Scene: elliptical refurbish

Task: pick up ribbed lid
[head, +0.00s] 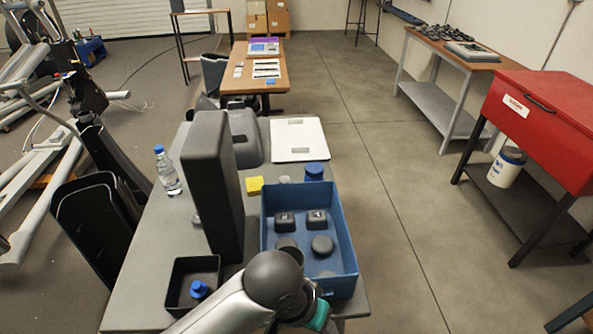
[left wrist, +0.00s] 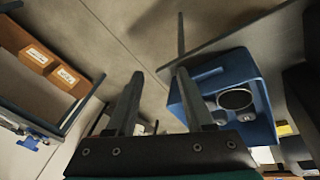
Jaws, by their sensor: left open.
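The blue bin (head: 347,240) stands on the grey table and holds two dark labelled blocks and several dark round pieces, one of them a round disc (head: 322,245). A small blue ribbed-looking cap (head: 198,289) lies in a black tray (head: 178,275); I cannot tell for certain which piece is the ribbed lid. My left gripper's fingers (left wrist: 159,75) are spread and empty in the left wrist view, with the blue bin (left wrist: 258,128) to their right. In the head view my left arm reaches in from the bottom and partly covers the bin's near side; the fingertips are hidden there.
A tall dark block (head: 212,185) stands left of the bin. A water bottle (head: 167,170), a yellow block (head: 255,185), a blue-lidded jar (head: 315,172) and a white scale (head: 298,140) are on the table.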

